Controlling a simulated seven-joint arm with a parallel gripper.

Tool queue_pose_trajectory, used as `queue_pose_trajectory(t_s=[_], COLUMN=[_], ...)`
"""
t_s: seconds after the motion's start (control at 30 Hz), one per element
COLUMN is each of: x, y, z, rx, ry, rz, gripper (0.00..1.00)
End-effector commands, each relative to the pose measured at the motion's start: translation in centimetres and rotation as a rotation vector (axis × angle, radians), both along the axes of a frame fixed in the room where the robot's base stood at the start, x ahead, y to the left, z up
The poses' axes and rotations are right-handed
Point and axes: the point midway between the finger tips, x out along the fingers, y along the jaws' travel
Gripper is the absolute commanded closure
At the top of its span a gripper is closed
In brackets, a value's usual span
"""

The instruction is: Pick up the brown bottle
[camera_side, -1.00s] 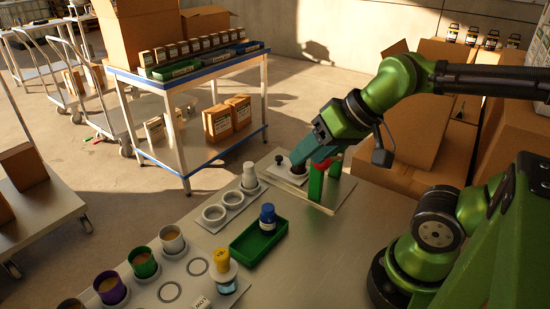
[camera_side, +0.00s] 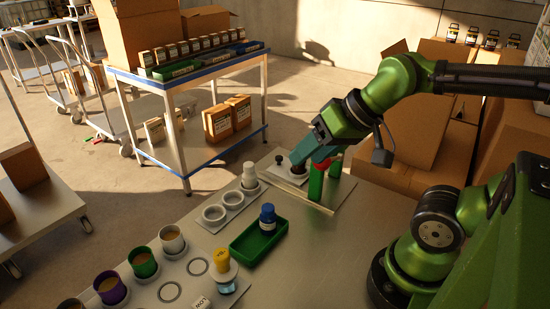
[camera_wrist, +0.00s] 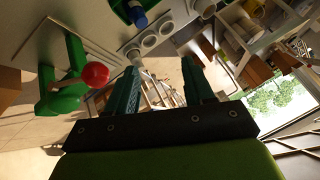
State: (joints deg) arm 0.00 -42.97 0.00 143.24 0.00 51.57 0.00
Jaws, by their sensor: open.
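My gripper (camera_side: 303,158) is above the far end of the metal table, by the green press with a red knob (camera_side: 322,163). In the wrist view its two teal fingers (camera_wrist: 160,78) stand apart with nothing between them. A dark brown round thing (camera_side: 298,172) shows just under the fingertips in the side view; it is partly hidden, and I cannot tell whether it is a bottle. No other brown bottle is clear. A blue-capped bottle (camera_side: 267,217) stands in the green tray (camera_side: 243,250). A yellow-capped bottle (camera_side: 222,262) stands nearer the front.
The green press also shows in the wrist view with its red ball (camera_wrist: 95,75). A white bottle (camera_side: 249,175) stands in a holder with two empty rings (camera_side: 214,213). Several coloured cups (camera_side: 143,262) line the left front. The table right of the tray is clear.

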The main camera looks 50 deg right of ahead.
Motion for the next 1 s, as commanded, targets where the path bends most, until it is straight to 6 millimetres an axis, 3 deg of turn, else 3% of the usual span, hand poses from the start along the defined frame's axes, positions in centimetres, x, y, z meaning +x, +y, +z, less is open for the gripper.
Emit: queue_pose_trajectory(t_s=[0.17, 0.3, 0.67, 0.83, 1.0], x=[0.0, 0.0, 0.7, 4.1, 8.9], y=[0.0, 0.0, -0.4, -3.1, -8.0], z=[0.0, 0.0, 0.3, 1.6, 1.9], rx=[0.000, 0.000, -0.008, -0.048, -0.097], ry=[0.000, 0.000, 0.020, 0.126, 0.283], rz=[0.000, 0.000, -0.003, -0.018, -0.041], gripper=[0.46, 0.26, 0.26, 0.26, 0.26])
